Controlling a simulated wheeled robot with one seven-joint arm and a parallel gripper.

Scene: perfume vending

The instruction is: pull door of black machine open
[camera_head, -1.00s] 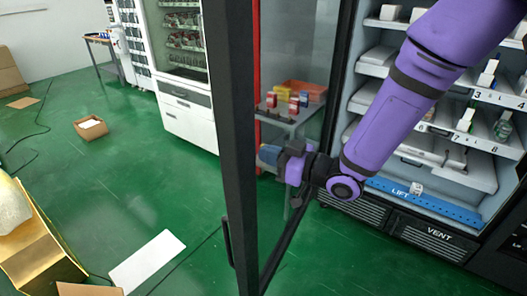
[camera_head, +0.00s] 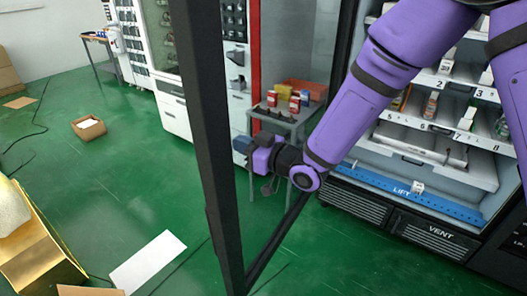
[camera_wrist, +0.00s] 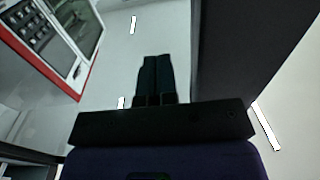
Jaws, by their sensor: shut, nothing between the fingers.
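The black machine (camera_head: 430,235) stands at the right with its shelves exposed. Its glass door is swung well open; the black outer frame (camera_head: 208,150) of the door runs from top to bottom left of centre. My gripper (camera_head: 240,146) is beside that frame, on the machine side of the door, shut and empty. I cannot tell whether it touches the door. In the wrist view, the shut dark fingers (camera_wrist: 155,78) point away and a dark panel (camera_wrist: 245,45), probably the door frame, fills the upper right. The door handle is not visible now.
A grey table (camera_head: 285,116) with small boxes and an orange bin (camera_head: 304,91) stands behind the door glass. A white machine (camera_head: 172,100) stands at the back. A carton (camera_head: 89,127), a white sheet (camera_head: 148,261) and a gold box (camera_head: 40,255) lie on the green floor, otherwise mostly open at left.

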